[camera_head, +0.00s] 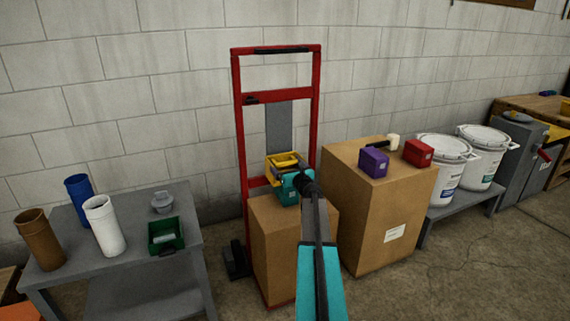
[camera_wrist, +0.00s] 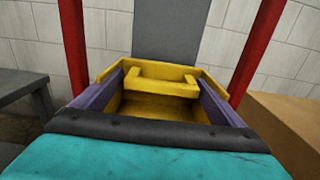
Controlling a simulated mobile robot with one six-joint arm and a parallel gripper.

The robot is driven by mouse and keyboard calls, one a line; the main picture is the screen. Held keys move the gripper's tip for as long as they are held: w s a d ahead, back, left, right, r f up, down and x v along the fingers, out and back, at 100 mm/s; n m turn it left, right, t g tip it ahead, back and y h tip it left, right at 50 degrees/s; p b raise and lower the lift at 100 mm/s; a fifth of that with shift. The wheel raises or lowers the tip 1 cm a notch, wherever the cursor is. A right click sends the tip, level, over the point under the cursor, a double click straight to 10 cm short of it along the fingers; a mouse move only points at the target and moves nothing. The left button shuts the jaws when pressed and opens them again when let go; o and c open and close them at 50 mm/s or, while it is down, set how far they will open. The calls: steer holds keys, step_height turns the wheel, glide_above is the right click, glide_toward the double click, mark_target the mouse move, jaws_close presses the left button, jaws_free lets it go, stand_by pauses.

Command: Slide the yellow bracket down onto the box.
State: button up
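In the wrist view the yellow bracket (camera_wrist: 160,87) shows a raised crossbar and side walls. My gripper (camera_head: 288,178) is at the bracket; in the wrist view its two purplish-grey fingers (camera_wrist: 160,82) stand apart, one at each end of the crossbar. Whether they press on it is unclear. My gripper hides the bracket's underside, so any gap to the box cannot be seen.
The red hand truck (camera_head: 240,130) stands against the block wall. A taller carton (camera_head: 350,205) with a purple box (camera_head: 373,162) and a red box (camera_head: 418,153) is close on the right. A grey table (camera_head: 188,205) with cups and a green bin (camera_head: 166,236) is on the left.

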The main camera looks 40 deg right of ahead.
steer(key=shift+o, duration=0.5)
steer(key=shift+d+r, duration=0.1)
steer(key=shift+s, duration=0.1)
steer(key=shift+s, duration=0.35)
steer(key=p+v, duration=0.1)
steer(key=v, duration=1.2)
